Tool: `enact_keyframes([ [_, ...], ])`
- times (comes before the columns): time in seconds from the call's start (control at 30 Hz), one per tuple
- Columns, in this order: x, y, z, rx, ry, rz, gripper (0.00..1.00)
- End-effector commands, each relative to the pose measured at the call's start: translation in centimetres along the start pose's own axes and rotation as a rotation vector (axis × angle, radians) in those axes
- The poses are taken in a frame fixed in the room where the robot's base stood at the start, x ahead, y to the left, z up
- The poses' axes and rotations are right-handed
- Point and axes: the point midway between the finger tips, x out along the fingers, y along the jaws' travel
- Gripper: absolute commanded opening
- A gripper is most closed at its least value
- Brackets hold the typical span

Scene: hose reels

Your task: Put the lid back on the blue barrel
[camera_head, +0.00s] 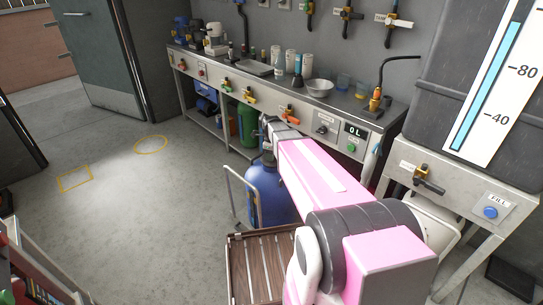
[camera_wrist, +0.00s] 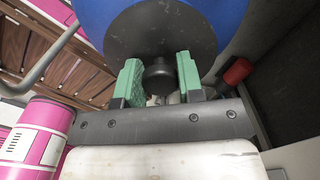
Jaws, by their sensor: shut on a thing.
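The blue barrel (camera_head: 268,200) stands on the floor in front of the bench, beside a small trolley. Its blue side also shows at the top of the wrist view (camera_wrist: 232,22). My gripper (camera_wrist: 160,78) has its two green finger pads on either side of a black knob and is shut on it. The knob belongs to the dark round lid (camera_wrist: 160,28), which lies across the blue barrel in the wrist view. In the head view my arm's end is at the barrel's top and hides most of the lid. I cannot tell whether the lid sits fully on the rim.
A slatted wooden crate or platform (camera_head: 238,262) is in front of the barrel. A trolley handle (camera_head: 238,195) rises at its left. The steel bench (camera_head: 240,75) with valves runs behind. A green container (camera_head: 247,126) stands under it.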

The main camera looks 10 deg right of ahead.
Motion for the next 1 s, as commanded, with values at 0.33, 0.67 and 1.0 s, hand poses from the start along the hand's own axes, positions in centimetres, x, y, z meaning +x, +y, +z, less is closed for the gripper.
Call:
enact_keyframes([
  [0.33,0.04,0.0,0.0,0.0,0.0,0.0,0.11],
  [0.67,0.04,-0.01,0.0,0.0,0.0,0.0,0.64],
  [1.0,0.04,0.0,0.0,0.0,0.0,0.0,0.9],
])
